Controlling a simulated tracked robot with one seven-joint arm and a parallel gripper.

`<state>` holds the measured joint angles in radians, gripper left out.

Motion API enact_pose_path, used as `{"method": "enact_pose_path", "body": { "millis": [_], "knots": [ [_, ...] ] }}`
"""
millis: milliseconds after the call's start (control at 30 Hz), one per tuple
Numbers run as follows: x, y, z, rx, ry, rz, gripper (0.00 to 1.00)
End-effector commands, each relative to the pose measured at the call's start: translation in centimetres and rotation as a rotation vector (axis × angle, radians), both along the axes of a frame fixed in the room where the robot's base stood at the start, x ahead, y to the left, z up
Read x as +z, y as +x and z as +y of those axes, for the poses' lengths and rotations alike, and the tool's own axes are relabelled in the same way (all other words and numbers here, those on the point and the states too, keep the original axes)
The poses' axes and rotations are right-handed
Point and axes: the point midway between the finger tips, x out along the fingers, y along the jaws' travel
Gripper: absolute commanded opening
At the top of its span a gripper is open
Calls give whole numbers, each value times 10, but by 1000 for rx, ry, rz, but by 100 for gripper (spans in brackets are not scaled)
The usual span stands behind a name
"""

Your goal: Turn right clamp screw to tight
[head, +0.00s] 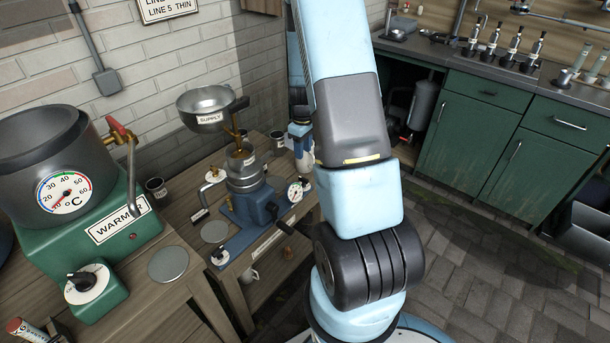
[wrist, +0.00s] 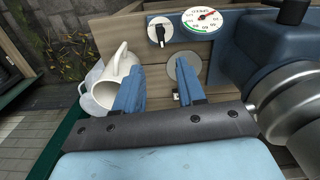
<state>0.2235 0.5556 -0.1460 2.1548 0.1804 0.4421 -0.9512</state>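The machine (head: 246,185) stands on the wooden bench, with a silver SUPPLY bowl (head: 206,105) on top and a blue body (head: 262,205). A small brass fitting (head: 214,174) shows on its left side. I cannot pick out the right clamp screw for certain in either view; my arm covers part of the machine's right side. In the wrist view my gripper (wrist: 160,88) has its two blue fingers apart, with nothing between them. A grey disc (wrist: 182,68) shows beyond the right finger. The blue body (wrist: 262,50) is to the right of the fingers.
A white mug (wrist: 116,72) sits close to the left finger. A knob (wrist: 161,31) and a gauge (wrist: 202,21) show beyond the fingers. A green WARM unit (head: 120,228) with a dark pot (head: 45,150) stands at left. Green cabinets (head: 470,140) and open floor are at right.

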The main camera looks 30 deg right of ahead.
Motion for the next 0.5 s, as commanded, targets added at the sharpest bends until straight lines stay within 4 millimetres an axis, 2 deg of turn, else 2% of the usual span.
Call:
{"method": "enact_pose_path", "body": {
  "millis": [500],
  "knots": [
    [-80,-1,0,-2,1,3,39]
  ]
}}
